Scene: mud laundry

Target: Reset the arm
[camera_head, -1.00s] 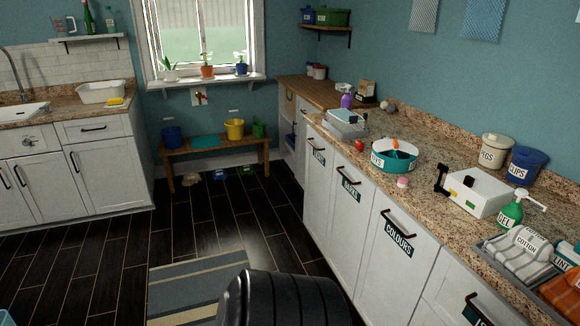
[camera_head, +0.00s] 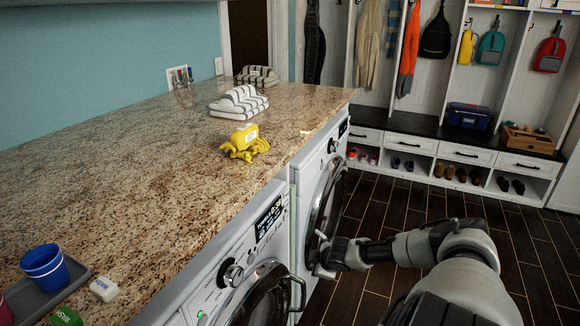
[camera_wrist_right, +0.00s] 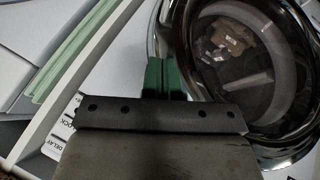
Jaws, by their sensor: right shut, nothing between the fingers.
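My right arm reaches in from the bottom right of the head view. Its gripper (camera_head: 322,262) is at the front of the farther washing machine (camera_head: 318,205), close to its round door. In the right wrist view the green fingertips (camera_wrist_right: 165,78) are together with nothing between them. The round glass door (camera_wrist_right: 250,65) with its chrome ring is just beyond them, with something pale and brown behind the glass. Whether the fingers touch the door or machine front is unclear. My left gripper is not in view.
The nearer machine's handle (camera_head: 298,293) sticks out. Dark floor (camera_head: 400,190) lies clear towards the shoe bench (camera_head: 450,140).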

